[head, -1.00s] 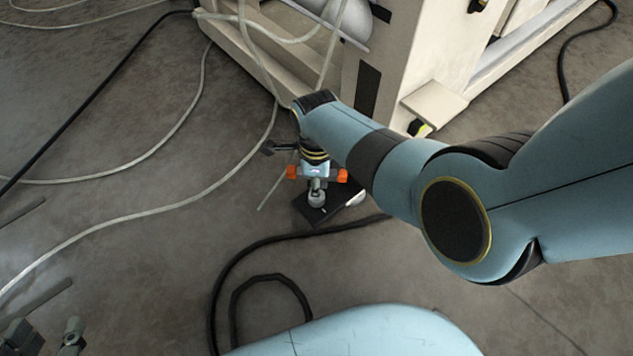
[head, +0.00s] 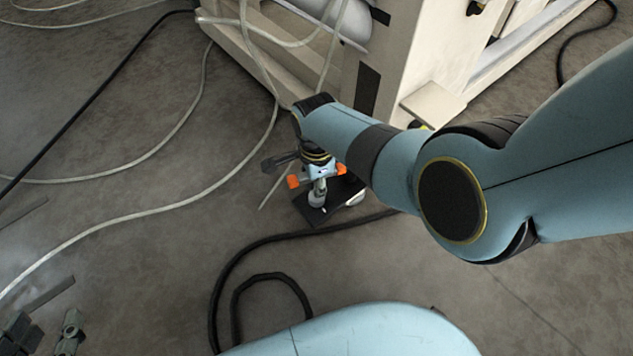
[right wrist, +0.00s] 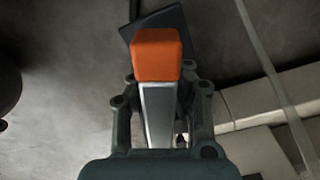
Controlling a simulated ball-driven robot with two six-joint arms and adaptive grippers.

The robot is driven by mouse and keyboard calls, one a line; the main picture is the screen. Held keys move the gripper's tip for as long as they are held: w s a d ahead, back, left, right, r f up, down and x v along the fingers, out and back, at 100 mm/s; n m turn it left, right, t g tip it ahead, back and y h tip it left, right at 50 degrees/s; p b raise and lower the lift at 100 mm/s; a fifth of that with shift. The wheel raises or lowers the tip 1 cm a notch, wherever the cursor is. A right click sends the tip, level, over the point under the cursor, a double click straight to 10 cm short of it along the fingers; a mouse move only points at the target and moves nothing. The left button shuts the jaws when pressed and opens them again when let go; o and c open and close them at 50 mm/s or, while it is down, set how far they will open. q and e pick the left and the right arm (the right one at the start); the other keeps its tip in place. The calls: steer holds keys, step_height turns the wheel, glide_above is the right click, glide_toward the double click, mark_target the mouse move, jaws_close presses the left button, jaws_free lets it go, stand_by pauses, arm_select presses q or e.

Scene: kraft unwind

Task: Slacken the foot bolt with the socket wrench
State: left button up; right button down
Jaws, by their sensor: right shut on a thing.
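My right gripper (head: 316,172) is shut on the socket wrench, over a black foot plate (head: 330,208) on the floor. The wrench shows orange ends (head: 293,182) either side of the gripper, and a pale socket (head: 318,197) points down at the plate. In the right wrist view, the wrench's grey bar (right wrist: 159,115) and orange end (right wrist: 157,55) extend from between the fingers. The foot bolt cannot be made out; the socket and gripper cover that spot. My left gripper (head: 42,335) is at the bottom left corner, partly cut off, its fingers apart and empty, far from the wrench.
A large beige machine frame (head: 400,50) stands behind the plate, with a ledge (head: 433,103) jutting toward my right arm. Pale hoses (head: 185,110) and a black cable (head: 245,252) lie on the floor around the plate. The floor at left centre is mostly clear.

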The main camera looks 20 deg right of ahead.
steer(key=shift+r+n, duration=0.1)
steer(key=shift+n, duration=0.9)
steer(key=shift+n+p, duration=0.35)
steer(key=shift+n, duration=1.85)
